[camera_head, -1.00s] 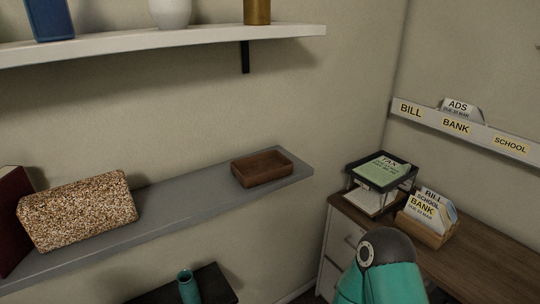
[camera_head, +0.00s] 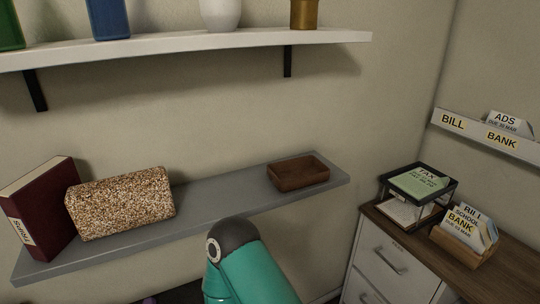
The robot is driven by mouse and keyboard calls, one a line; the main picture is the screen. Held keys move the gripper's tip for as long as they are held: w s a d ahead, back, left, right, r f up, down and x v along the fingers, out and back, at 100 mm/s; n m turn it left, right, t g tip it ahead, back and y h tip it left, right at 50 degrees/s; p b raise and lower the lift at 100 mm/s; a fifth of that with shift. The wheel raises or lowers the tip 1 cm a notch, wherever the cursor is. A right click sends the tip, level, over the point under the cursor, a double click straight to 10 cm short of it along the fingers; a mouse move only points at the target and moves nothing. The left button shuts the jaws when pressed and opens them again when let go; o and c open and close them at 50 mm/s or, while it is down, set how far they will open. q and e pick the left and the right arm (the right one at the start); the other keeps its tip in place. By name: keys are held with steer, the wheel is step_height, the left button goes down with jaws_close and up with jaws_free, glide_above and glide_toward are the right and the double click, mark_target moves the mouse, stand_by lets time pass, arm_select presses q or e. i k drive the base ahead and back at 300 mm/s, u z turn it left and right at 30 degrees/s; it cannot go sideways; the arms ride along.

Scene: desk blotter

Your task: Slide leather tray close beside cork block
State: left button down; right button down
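The brown leather tray (camera_head: 298,174) sits on the grey shelf (camera_head: 226,202) near its right end. The speckled cork block (camera_head: 122,203) lies on the same shelf towards the left. A wide bare stretch of shelf separates the two. A teal and dark grey link of my arm shows at the bottom middle, in front of the shelf. Neither gripper is in view.
A dark red book (camera_head: 45,208) stands just left of the cork block. A white shelf (camera_head: 190,46) with a blue item (camera_head: 109,18), a white vase (camera_head: 221,14) and a gold container (camera_head: 304,14) hangs above. A desk with a paper tray (camera_head: 417,185) stands at right.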

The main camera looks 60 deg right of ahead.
mark_target(288, 174)
steer(key=z, duration=0.55)
steer(key=i, duration=0.15)
steer(key=u, duration=1.55)
steer(key=k, duration=1.05)
steer(key=z, duration=0.6)
steer(key=k, duration=0.65)
steer(key=z, duration=0.9)
steer(key=i, duration=0.5)
steer(key=z, duration=0.05)
